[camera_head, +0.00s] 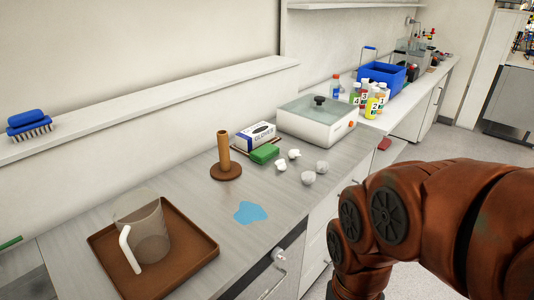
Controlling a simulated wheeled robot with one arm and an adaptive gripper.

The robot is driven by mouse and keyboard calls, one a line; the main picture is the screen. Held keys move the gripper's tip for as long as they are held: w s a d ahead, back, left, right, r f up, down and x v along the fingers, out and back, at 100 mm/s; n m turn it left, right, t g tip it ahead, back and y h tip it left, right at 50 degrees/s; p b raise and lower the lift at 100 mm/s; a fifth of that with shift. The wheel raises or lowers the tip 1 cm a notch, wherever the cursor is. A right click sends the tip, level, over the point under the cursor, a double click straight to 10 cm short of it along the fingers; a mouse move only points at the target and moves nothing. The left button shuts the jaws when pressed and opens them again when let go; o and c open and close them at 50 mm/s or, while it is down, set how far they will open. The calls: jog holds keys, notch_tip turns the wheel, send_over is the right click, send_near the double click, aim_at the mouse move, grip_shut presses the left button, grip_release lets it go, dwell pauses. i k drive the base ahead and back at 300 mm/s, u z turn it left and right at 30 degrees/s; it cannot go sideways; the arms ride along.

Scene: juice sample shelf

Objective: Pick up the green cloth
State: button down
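A small green block-like item (264,153), which looks like the folded green cloth, lies on the grey counter in front of the glove box. I cannot tell its material for sure. It is several hand-widths from my arm, which comes in from the right edge and bends down in the lower right. My gripper is outside the picture, so its state is hidden.
Near the green item are a glove box (257,134), crumpled white balls (308,177), a brown upright holder (225,160) and a lidded white device (316,128). A blue puddle (250,212) and a brown tray (188,262) with a clear jug (150,236) are closer.

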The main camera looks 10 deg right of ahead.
aim_at(263, 155)
jog(key=z, duration=1.1)
jog(key=i, duration=1.5)
jog(key=u, duration=2.8)
